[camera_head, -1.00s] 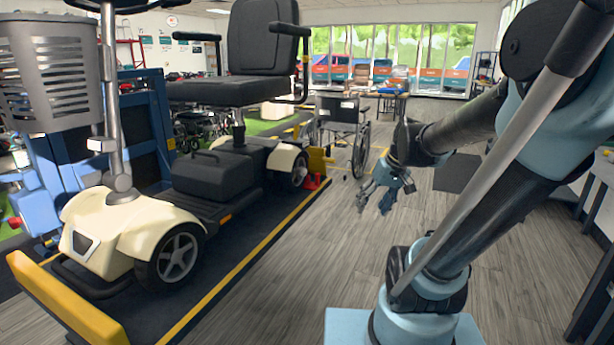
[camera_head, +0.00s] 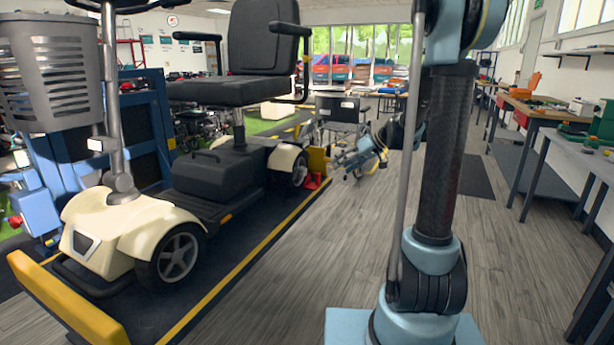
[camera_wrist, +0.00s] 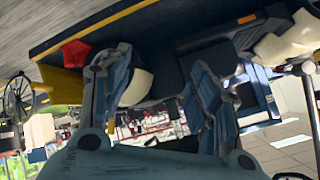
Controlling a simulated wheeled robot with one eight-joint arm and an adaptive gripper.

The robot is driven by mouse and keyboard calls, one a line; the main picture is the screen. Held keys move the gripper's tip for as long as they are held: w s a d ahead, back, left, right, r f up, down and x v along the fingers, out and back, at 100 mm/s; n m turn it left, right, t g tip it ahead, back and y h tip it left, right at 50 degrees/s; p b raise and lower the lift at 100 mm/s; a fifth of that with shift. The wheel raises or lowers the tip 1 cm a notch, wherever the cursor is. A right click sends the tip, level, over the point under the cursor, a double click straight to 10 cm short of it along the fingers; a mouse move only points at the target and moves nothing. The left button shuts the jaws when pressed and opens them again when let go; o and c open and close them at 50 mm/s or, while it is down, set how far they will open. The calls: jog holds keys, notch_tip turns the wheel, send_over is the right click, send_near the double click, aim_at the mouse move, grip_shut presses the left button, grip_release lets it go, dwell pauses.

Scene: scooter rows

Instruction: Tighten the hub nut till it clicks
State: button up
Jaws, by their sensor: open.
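A cream and black mobility scooter (camera_head: 120,225) stands upright on a dark, yellow-edged platform (camera_head: 235,265) at the left of the head view. Its front wheel hub (camera_head: 176,257) faces the camera; the rear wheel (camera_head: 300,170) is partly covered by a cream fender. I cannot make out a separate hub nut. My gripper (camera_head: 358,157) is in the air right of the scooter's rear end, apart from it. In the wrist view my gripper (camera_wrist: 155,75) has its fingers spread with nothing between them; a cream scooter cover (camera_wrist: 138,88) shows beyond them.
A red chock (camera_head: 313,182) sits by the rear wheel, and also shows in the wrist view (camera_wrist: 75,53). A wheelchair (camera_head: 340,112) stands behind my gripper. Workbenches (camera_head: 555,120) with tools line the right side. The floor (camera_head: 310,270) between platform and my base is clear.

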jog(key=w+a+f+n+t+y, duration=0.1)
jog(key=w+f+y, duration=0.15)
jog(key=w, duration=0.55)
jog(key=w+a+f+n+y, duration=0.1)
jog(key=w+f+n, duration=0.15)
jog(key=w, duration=0.45)
jog(key=n+t+y, duration=0.2)
jog(key=y, duration=0.2)
send_near(306, 172)
jog(key=x, duration=0.9)
jog(key=shift+a+r, duration=0.1)
jog(key=shift+a, duration=0.2)
jog(key=c, duration=1.1)
